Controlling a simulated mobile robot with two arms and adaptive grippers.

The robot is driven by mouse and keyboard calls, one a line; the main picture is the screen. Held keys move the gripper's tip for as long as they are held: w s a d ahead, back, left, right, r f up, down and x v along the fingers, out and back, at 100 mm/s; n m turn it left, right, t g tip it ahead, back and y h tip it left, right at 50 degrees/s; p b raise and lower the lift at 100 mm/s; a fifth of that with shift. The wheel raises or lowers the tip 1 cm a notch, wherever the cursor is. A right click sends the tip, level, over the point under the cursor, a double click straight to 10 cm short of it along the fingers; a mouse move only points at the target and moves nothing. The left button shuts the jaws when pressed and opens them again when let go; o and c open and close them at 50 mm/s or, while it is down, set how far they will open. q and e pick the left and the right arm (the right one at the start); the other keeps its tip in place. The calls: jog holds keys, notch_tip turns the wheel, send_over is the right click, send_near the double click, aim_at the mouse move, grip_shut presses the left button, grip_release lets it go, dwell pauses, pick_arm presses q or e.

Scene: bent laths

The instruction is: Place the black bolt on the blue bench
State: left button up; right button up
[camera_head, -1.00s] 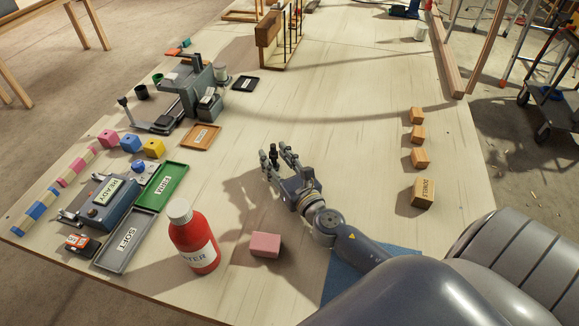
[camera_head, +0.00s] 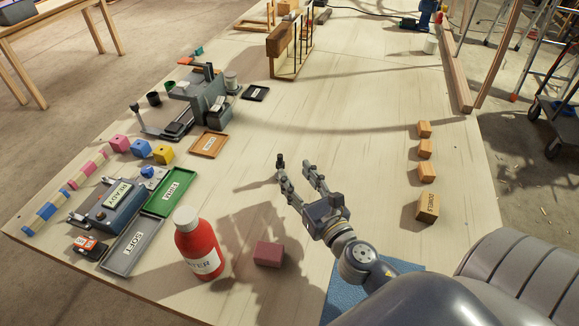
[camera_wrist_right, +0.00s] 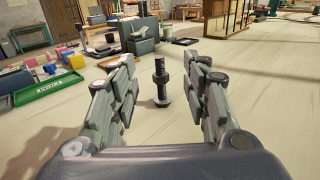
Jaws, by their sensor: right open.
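The black bolt (camera_head: 280,160) stands upright on the pale wooden table, its wide hexagonal end down. In the right wrist view the bolt (camera_wrist_right: 160,80) shows in the gap between the two fingers, apart from both. My right gripper (camera_head: 295,171) is open and empty, its fingers pointing toward the bolt; the bolt is just beyond the fingertips. A blue flat surface (camera_head: 341,294) lies at the bottom centre, partly hidden by my right arm; I cannot tell for sure that it is the blue bench. My left gripper is not in view.
A red bottle (camera_head: 199,246) and a dark pink block (camera_head: 268,254) stand left of my right arm. Trays, a grey fixture (camera_head: 205,100) and coloured blocks fill the left side. Several orange blocks (camera_head: 425,149) line the right.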

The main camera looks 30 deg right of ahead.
notch_tip(320, 180, up, 4)
jog(key=w+p, duration=0.2)
jog(key=b, duration=0.5)
send_near(279, 164)
jog(key=w, duration=0.2)
jog(key=w+d+f, duration=0.1)
jog(key=shift+w, duration=0.3)
jog(key=shift+w+f, duration=0.1)
jog(key=shift+f, duration=0.1)
jog(key=shift+w+r+p, duration=0.25)
jog(key=shift+w+p, duration=0.15)
jog(key=shift+p, duration=0.15)
jog(key=w+p, duration=0.1)
jog(key=w, duration=0.4)
jog(key=shift+w+d, duration=0.15)
jog(key=shift+w, duration=0.1)
jog(key=shift+w+f, duration=0.15)
jog(key=shift+w, duration=0.35)
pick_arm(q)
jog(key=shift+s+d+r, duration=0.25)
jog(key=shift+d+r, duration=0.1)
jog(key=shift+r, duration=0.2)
pick_arm(e)
grip_shut()
